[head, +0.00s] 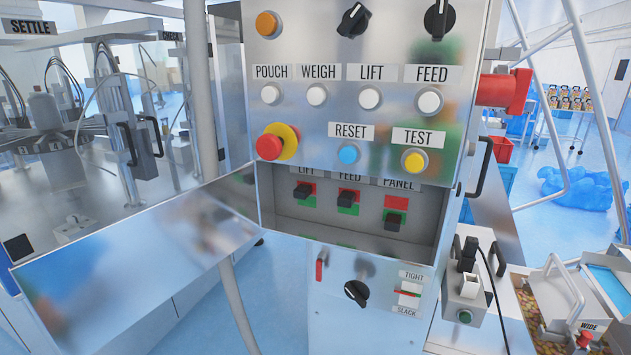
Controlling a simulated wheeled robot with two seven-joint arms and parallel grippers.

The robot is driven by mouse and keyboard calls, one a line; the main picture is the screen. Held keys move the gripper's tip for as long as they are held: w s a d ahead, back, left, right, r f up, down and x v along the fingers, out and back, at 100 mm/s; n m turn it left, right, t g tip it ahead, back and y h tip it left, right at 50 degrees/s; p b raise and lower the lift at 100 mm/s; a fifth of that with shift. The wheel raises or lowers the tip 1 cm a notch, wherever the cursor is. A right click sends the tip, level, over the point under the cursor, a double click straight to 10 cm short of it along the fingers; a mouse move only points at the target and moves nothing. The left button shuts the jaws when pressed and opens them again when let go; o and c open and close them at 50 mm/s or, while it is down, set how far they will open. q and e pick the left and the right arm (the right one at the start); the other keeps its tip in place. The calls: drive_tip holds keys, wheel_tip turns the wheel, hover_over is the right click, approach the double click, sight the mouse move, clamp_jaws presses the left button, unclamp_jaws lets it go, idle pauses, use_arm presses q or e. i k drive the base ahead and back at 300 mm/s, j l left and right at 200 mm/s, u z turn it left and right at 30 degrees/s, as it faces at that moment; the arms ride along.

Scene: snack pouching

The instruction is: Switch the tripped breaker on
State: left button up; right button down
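An open breaker recess (285,222) sits in the lower part of the metal control cabinet. It holds breakers labelled LIFT (302,193), FEED (347,199) and PANEL (396,221), each with a black handle over a red and green plate. The PANEL handle sits low, over the green, with its red area fully bare above it. The LIFT and FEED handles sit higher, partly covering the red, with green showing below. The tops of the labels are partly hidden by the cabinet's upper panel. Neither of my grippers is in view.
A metal door (135,270) stands open to the left of the recess. Above are buttons, knobs and a red emergency stop (269,147). A black handle (481,166) projects at the right edge. Below are a rotary knob (356,293) and a TIGHT/SLACK switch (408,293).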

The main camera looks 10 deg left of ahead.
sight(392, 222)
drive_tip(key=i+j+z, duration=0.1)
drive_tip(key=j+z, duration=0.15)
drive_tip(key=j, duration=0.25)
drive_tip(key=j+z, duration=0.25)
drive_tip(key=j, duration=0.25)
drive_tip(key=j+z, duration=0.25)
drive_tip(key=j, duration=0.25)
drive_tip(key=j+z, duration=0.25)
drive_tip(key=j, duration=0.25)
drive_tip(key=k+j+z, duration=0.2)
drive_tip(key=j, duration=0.3)
drive_tip(key=k+j+z, duration=0.1)
drive_tip(key=j+z, duration=0.15)
drive_tip(key=j, duration=0.25)
